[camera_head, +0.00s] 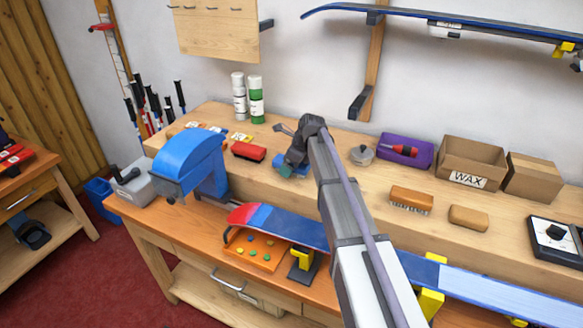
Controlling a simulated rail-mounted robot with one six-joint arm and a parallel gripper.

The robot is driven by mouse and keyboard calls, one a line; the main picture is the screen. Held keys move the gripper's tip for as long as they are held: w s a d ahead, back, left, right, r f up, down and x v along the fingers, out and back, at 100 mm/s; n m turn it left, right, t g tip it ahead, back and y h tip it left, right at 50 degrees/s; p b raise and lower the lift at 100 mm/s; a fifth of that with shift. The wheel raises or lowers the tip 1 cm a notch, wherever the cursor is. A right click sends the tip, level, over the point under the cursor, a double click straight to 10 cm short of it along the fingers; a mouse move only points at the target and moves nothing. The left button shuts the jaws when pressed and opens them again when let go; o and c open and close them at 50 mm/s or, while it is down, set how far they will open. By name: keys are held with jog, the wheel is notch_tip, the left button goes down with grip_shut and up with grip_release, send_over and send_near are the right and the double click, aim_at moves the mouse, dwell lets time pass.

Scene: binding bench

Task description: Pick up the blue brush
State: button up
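A small blue thing (281,171), which looks like the blue brush, lies on the raised wooden shelf of the bench. It is mostly hidden under my dark gripper (290,162). My gripper reaches down right at it from above. The fingers are small and dark here, and I cannot tell whether they are closed on it or only around it. It looks to be at shelf level.
A red brush (248,151) lies just left of my gripper. A blue machine (190,165) stands at left. A ski (300,228) lies along the front on yellow supports.

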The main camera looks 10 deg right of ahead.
jog(key=shift+c, duration=0.3)
jog(key=c, duration=1.1)
jog(key=shift+o, duration=0.2)
notch_tip(320, 180, up, 11)
jog(key=p, duration=1.1)
jog(key=shift+f, duration=0.15)
jog(key=shift+f, duration=0.1)
